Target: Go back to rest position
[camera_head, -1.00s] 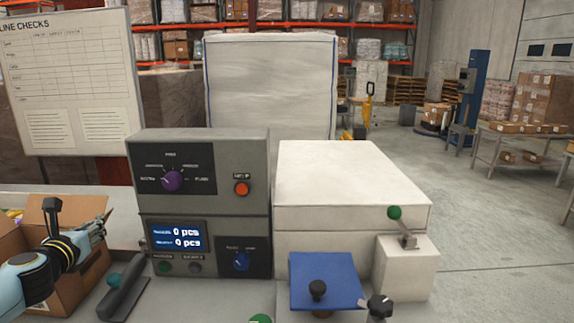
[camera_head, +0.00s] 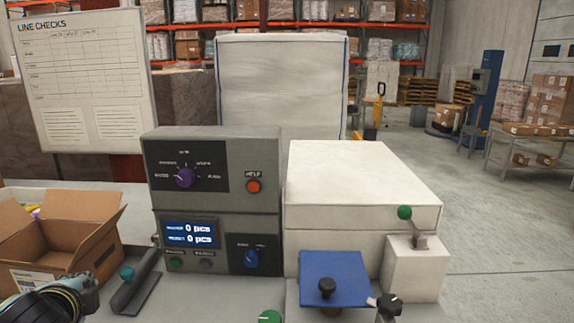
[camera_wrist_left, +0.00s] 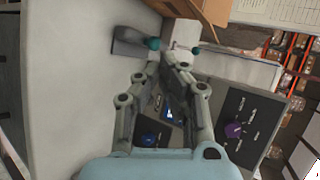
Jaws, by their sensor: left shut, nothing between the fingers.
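My left gripper (camera_head: 86,291) is low at the left edge of the head view, in front of the cardboard box and left of the dark lever with the teal knob (camera_head: 127,273). In the left wrist view its fingers (camera_wrist_left: 173,60) come together and hold nothing. The lever with the teal knob also shows in that view (camera_wrist_left: 133,42), beyond the fingertips. My right gripper is not in view.
A grey control panel (camera_head: 212,147) with a purple dial and blue display stands mid-table. Right of it are a white block (camera_head: 350,190), a blue plate (camera_head: 350,268) and a green-knobbed lever (camera_head: 405,213). An open cardboard box (camera_head: 75,250) stands at left.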

